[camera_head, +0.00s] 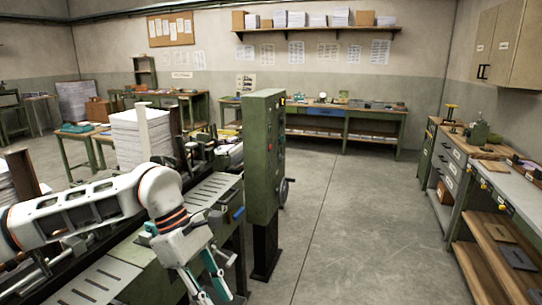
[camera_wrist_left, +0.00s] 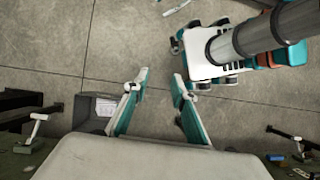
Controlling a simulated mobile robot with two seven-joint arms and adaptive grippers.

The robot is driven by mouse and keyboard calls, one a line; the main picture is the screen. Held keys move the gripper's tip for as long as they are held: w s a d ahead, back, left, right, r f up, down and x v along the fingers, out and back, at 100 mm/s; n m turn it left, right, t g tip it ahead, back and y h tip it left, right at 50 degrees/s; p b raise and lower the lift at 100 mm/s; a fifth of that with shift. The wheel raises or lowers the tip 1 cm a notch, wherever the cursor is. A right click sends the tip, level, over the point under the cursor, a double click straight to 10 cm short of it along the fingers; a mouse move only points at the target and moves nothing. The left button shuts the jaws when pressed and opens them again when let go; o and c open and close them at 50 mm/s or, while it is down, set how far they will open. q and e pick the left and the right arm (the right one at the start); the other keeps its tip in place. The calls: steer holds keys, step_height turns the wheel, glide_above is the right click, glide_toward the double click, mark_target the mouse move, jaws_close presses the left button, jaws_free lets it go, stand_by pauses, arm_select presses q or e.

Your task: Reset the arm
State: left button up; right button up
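My left arm (camera_head: 80,212) comes in from the left in the head view and reaches over the green machine's slotted bed, with the wrist bent downward. My left gripper (camera_head: 215,296) points down beside the near end of that bed. In the left wrist view the left gripper (camera_wrist_left: 157,88) has its two teal fingers apart, with only bare floor between them. It holds nothing. My right arm and right gripper cannot be made out in either view.
A green control cabinet (camera_head: 263,155) stands right of the arm. A tall paper stack (camera_head: 140,138) is behind it. A long workbench (camera_head: 345,125) lines the back wall, and a drawer bench (camera_head: 447,170) stands at the right. The middle floor (camera_head: 345,220) is clear.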

arm_select(q)
steer(key=s+d+n+g+h, duration=0.15)
steer(key=s+d+h, duration=0.25)
steer(key=d, duration=0.4)
steer(key=s+d+n+g+h, duration=0.1)
steer(key=s+d+n+h, duration=0.1)
steer(key=s+d+h, duration=0.35)
steer(key=w+d+r+n+t+h, duration=0.3)
steer(key=d+r+n+h, duration=0.25)
steer(key=n, duration=0.45)
steer(key=w+a+f+n+t+y, duration=0.4)
steer(key=a+f+n+t, duration=0.4)
steer(key=n, duration=0.5)
steer(key=w+a+f+n+t+y, duration=0.5)
steer(key=n+t, duration=0.5)
steer(key=n, duration=0.4)
steer(key=s+a+f+n+g+y, duration=0.2)
steer(key=s+a+f+n+y, duration=0.2)
steer(key=f, duration=1)
steer(key=s+a+f+n+g+y, duration=0.3)
steer(key=s+a+f+n, duration=0.6)
steer(key=s+a+f, duration=0.3)
step_height(320, 180, down, 2)
steer(key=shift+s+a+y, duration=0.2)
steer(key=shift+s+y, duration=0.5)
steer(key=shift+y, duration=0.2)
